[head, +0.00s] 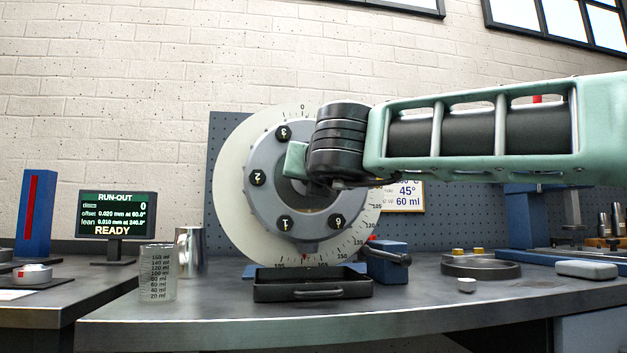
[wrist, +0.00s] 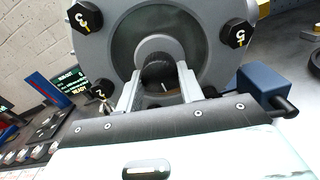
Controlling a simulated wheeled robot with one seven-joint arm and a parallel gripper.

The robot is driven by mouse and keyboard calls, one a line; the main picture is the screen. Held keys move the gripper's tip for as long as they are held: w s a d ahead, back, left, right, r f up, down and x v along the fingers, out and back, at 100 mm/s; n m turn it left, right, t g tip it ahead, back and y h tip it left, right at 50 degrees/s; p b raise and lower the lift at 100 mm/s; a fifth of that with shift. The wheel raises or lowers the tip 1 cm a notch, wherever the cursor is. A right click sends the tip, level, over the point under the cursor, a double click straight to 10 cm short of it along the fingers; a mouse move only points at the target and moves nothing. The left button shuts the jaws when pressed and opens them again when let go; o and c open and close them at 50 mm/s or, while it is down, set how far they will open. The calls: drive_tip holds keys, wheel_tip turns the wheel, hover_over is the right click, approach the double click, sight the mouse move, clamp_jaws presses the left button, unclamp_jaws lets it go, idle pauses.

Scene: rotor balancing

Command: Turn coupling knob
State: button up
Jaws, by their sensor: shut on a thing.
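The grey rotor (head: 262,206) stands upright, with several numbered black knobs around its face, in front of a white degree dial (head: 230,165). The coupling knob (wrist: 158,70) is a dark round piece at the rotor's centre. My gripper (wrist: 159,80) is shut on this knob, one pale finger on each side. In the head view my arm comes in from the right, and my wrist hides the knob and the fingertips. A knob marked 2 (head: 258,178) shows at the rotor's left.
A screen (head: 105,215) reads RUN-OUT and READY. A black tray (head: 312,291) lies below the rotor, with a measuring beaker (head: 158,281) and metal cup (head: 189,250) to its left. A blue block with a black handle (head: 388,262) stands close at the rotor's lower right.

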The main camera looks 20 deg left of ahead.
idle(0.3)
drive_tip(key=o, duration=1)
drive_tip(key=v, duration=1.7)
drive_tip(key=shift+s, duration=0.2)
drive_tip(key=shift+f, duration=0.1)
